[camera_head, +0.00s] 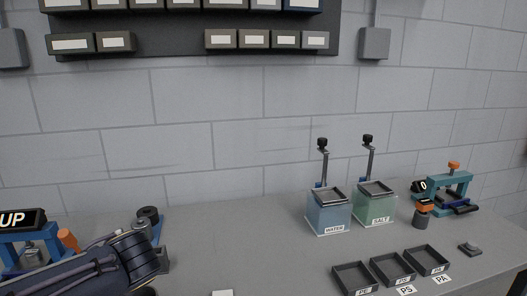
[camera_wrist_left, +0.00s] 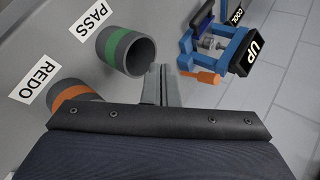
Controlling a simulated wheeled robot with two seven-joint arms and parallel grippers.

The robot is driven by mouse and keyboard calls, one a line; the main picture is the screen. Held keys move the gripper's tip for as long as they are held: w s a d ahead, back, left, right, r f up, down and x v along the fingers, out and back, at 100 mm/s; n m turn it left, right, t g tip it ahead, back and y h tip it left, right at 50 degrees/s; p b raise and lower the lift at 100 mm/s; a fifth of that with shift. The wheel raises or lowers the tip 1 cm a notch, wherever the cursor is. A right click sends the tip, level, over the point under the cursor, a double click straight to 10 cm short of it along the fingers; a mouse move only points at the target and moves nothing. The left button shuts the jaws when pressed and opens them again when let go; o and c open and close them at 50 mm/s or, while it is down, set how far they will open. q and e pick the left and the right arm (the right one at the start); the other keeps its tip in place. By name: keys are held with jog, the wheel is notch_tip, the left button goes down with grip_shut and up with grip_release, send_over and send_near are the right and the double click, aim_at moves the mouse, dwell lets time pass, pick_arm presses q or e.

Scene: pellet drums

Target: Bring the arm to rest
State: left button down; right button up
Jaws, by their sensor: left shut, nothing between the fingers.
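My left arm (camera_head: 75,277) comes in low at the left of the head view, over the left end of the grey bench. My left gripper (camera_wrist_left: 160,84) shows in the left wrist view with its two grey fingers together and nothing between them. In that view the fingertips appear beside the open mouth of a grey cup with a green band (camera_wrist_left: 126,50), near a PASS label (camera_wrist_left: 90,20). I cannot tell whether they touch it. My right gripper is in neither view.
A blue press with an UP sign (camera_head: 22,219) stands close to my left arm. The WATER tank (camera_head: 328,217) and SALT tank (camera_head: 375,206) stand mid-bench. Black trays (camera_head: 354,278), a teal press (camera_head: 451,187) and an orange-banded REDO cup (camera_wrist_left: 82,100) are also there. The middle bench is mostly clear.

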pick_arm(q)
jog(key=s+d+f+n+g+h, duration=0.1)
jog(key=s+d+f+h, duration=0.1)
jog(key=s+f+h, duration=0.5)
jog(key=s+d+f+n+t+h, duration=0.2)
jog(key=s+d+n+t+h, duration=0.15)
jog(key=s+d+h, duration=0.45)
jog(key=d+f+n+y+b, duration=0.2)
jog(key=d+f+b, duration=0.1)
jog(key=f+b, duration=0.7)
notch_tip(320, 180, up, 13)
jog(key=p, duration=1.2)
jog(key=shift+s+p, duration=0.3)
jog(key=shift+s, duration=0.05)
jog(key=shift+d+m, duration=0.1)
jog(key=shift+m, duration=0.15)
